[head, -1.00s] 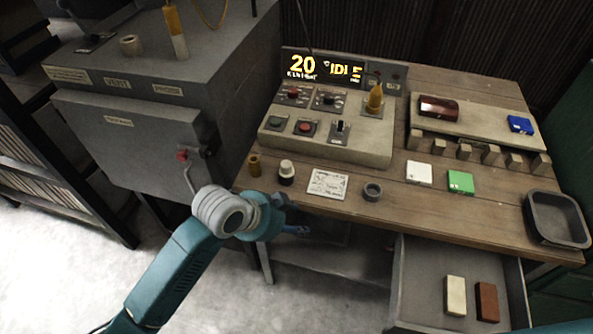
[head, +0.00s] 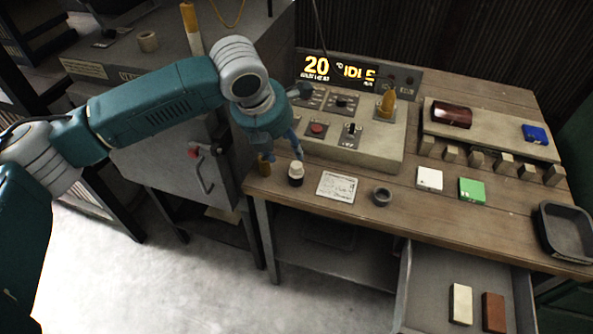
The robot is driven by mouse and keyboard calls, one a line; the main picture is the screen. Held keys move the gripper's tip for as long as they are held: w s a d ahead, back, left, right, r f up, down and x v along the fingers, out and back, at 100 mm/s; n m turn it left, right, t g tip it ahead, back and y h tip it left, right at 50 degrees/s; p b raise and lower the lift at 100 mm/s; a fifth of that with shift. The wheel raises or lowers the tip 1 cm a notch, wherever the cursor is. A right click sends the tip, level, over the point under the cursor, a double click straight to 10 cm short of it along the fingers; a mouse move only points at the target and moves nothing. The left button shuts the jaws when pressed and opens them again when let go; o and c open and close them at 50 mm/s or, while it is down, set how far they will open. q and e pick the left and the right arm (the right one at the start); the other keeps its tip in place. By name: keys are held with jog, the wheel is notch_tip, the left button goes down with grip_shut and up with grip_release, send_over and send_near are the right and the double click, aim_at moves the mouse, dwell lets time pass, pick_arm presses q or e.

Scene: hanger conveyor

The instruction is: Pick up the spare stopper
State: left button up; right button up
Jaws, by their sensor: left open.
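No label marks the spare stopper, so I cannot tell which small piece it is. A dark grey ring-shaped piece (head: 382,196) lies farther right, beyond a paper card (head: 337,187). My left gripper (head: 283,153) is open and points down over the table's left end, just behind and above the brass cylinder and the cream-topped piece. Its fingers partly overlap them in view; contact cannot be told. My right gripper is not in view.
The control box (head: 375,140) with buttons and an upright yellow handle stands close to the right of my left gripper. A grey cabinet (head: 165,170) is at left. An open drawer (head: 425,285) juts out in front. A dark tray (head: 565,232) sits at right.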

pick_arm(q)
send_over(296, 164)
jog(key=s+a, duration=0.2)
notch_tip(296, 164, down, 4)
jog(key=shift+d+f+p, duration=0.35)
jog(key=shift+f+p, duration=0.45)
jog(key=p+x, duration=0.1)
jog(key=x, duration=0.2)
jog(key=shift+d+f, duration=0.15)
jog(key=shift+f, duration=0.05)
jog(key=shift+w+d+f, duration=0.1)
jog(key=shift+w+f, duration=0.1)
jog(key=shift+f, duration=0.15)
jog(key=shift+c, duration=0.5)
grip_shut()
